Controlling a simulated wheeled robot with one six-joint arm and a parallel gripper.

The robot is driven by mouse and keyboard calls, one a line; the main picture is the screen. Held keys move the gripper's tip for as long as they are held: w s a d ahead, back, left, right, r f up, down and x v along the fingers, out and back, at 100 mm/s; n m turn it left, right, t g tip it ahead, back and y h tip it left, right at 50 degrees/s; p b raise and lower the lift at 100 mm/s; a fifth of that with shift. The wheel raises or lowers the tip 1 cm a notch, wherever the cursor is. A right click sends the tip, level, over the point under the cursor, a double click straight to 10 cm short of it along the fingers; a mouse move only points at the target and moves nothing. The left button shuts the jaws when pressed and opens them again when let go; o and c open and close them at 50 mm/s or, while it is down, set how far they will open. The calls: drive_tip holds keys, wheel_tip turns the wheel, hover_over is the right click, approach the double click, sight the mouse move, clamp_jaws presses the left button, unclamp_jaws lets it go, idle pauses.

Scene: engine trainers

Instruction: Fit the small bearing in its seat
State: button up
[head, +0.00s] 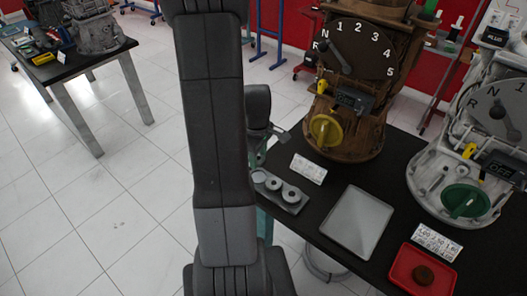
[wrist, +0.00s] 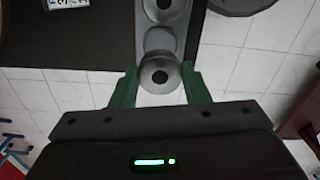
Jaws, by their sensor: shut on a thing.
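The bearing is at the near end of a grey holder (wrist: 143,22) in the wrist view. A plain round grey spot (wrist: 160,41), perhaps a seat, lies just beyond it. I cannot tell whether the bearing touches the holder. In the head view the holder (head: 281,205) lies at the table's left edge, with ring-shaped pieces (head: 291,194) on it. My arm hides part of the gripper there.
A brown engine trainer (head: 343,125) and a grey one (head: 440,180) stand behind. Open tiled floor is at left.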

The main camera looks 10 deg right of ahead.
drive_tip(key=b, duration=0.4)
hover_over(259, 177)
drive_tip(key=shift+f, duration=2.75)
drive_tip(key=shift+s+f+b, duration=0.1)
drive_tip(key=shift+f+b, duration=0.8)
drive_tip(key=shift+b, duration=0.05)
drive_tip(key=o, duration=1.2)
drive_tip(key=shift+c, duration=0.2)
drive_tip(key=shift+a, duration=0.1)
drive_tip(key=shift+r, duration=0.1)
wheel_tip(259, 177, up, 14)
drive_tip(key=shift+f+p, duration=0.2)
drive_tip(key=shift+p, duration=0.1)
